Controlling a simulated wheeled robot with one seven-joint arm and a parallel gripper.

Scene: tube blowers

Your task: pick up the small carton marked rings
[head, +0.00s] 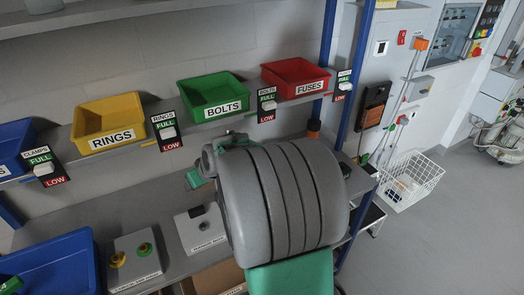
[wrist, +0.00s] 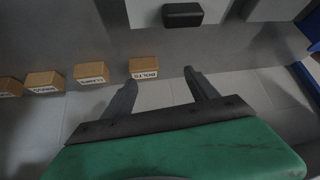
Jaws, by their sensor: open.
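Several small brown cartons stand in a row in the wrist view. One (wrist: 43,82), second from the left, has a small blurred label that may read RINGS, but I cannot be sure. To its right are a carton that seems marked CLAMPS (wrist: 92,72) and one marked BOLTS (wrist: 144,67). A carton at the left edge (wrist: 10,87) is cut off, its label unclear. My gripper (wrist: 160,78) is open and empty, its fingertips near the BOLTS carton and right of the likely rings carton. In the head view my arm hides the gripper.
In the head view a yellow RINGS bin (head: 108,118), a green BOLTS bin (head: 214,94) and a red FUSES bin (head: 296,76) sit on a shelf. Control boxes (head: 136,260) and a blue bin (head: 55,262) are on the bench below. Open floor (head: 460,220) lies right.

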